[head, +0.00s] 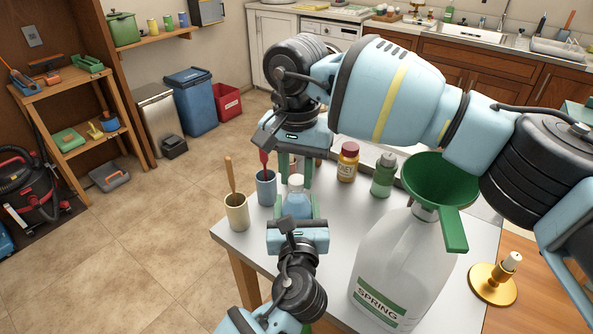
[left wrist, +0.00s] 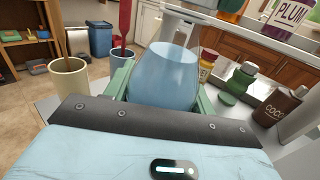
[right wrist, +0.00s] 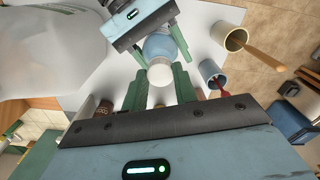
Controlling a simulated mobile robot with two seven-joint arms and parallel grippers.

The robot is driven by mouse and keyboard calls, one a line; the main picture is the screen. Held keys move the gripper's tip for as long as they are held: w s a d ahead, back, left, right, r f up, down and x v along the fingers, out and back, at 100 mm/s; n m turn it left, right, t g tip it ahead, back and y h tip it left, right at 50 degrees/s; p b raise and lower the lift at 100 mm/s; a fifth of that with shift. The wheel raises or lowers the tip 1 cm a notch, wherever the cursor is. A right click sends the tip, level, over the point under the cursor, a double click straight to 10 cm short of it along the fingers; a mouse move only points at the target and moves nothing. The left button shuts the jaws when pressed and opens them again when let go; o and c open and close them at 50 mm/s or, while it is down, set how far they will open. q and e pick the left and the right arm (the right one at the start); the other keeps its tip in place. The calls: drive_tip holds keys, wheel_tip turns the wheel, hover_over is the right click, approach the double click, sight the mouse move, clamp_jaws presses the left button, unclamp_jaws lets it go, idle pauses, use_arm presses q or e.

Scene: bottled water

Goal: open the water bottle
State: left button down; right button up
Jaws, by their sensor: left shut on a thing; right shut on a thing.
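The water bottle (head: 296,203) is a small clear bottle with pale blue contents, above the grey-white table. My left gripper (head: 297,212) is shut around its body from the near side, one green finger on each side. The bottle's body also fills the middle of the left wrist view (left wrist: 165,75). Its white cap (right wrist: 160,73) sits between the fingertips of my right gripper (right wrist: 160,84), which comes down from above and is shut on the cap. The cap is on the bottle's top; the thread is hidden.
A large jug (head: 405,268) labelled SPRING, with a green funnel (head: 440,185), stands close on the right. A cream cup (head: 236,212) and a blue cup (head: 266,188) stand left. A honey jar (head: 347,163) and a green bottle (head: 383,176) stand behind.

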drive_tip(key=n, duration=0.5)
drive_tip(key=shift+n, duration=0.4)
drive_tip(key=o, duration=1.1)
drive_tip(key=shift+r, duration=0.15)
drive_tip(key=shift+r, duration=2.15)
drive_tip(key=shift+c, duration=0.2)
